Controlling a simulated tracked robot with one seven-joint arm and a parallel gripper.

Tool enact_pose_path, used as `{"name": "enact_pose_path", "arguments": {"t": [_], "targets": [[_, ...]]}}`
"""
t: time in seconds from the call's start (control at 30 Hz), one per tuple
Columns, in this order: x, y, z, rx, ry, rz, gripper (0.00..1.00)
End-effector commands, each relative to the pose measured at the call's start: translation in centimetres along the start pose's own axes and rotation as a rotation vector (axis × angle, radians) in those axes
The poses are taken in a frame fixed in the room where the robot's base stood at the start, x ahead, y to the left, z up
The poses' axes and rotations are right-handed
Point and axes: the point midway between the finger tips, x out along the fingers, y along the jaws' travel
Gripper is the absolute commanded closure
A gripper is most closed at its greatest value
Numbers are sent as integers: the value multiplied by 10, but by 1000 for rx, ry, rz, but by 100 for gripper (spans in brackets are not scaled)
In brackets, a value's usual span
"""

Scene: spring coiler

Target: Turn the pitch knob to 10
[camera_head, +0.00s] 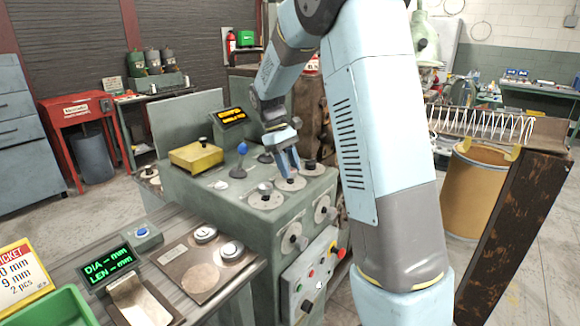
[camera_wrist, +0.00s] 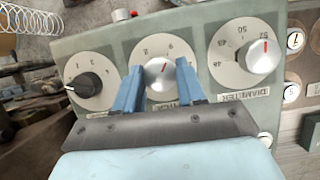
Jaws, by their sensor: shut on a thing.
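The pitch knob (camera_wrist: 159,76) is a silver round knob with a red pointer line on a pale numbered dial. Its label is partly hidden by my gripper. The pointer aims up and slightly right in the wrist view; the dial figure at it is hard to read. My gripper (camera_wrist: 158,80) has its two blue fingers on either side of the knob, shut on it. In the head view my gripper (camera_head: 289,173) comes down from above onto the middle dial (camera_head: 290,184) of the machine's top.
The silver diameter knob (camera_wrist: 258,56) and a black knob (camera_wrist: 88,86) flank the pitch knob closely. A blue-topped lever (camera_head: 242,150) and yellow box (camera_head: 196,157) stand on the machine. A front panel has a red button (camera_head: 340,253). A ticket (camera_head: 20,270) stands at left.

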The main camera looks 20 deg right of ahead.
Motion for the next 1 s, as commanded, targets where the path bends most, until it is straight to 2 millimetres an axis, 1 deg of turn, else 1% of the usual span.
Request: {"name": "enact_pose_path", "arguments": {"t": [0.03,0.6,0.8,1.0], "targets": [[-2,3,-1,42,6,-12,91],[0,4,0,540,4,-220,91],[0,4,1,689,4,-284,91],[0,4,1,801,3,-330,91]]}}
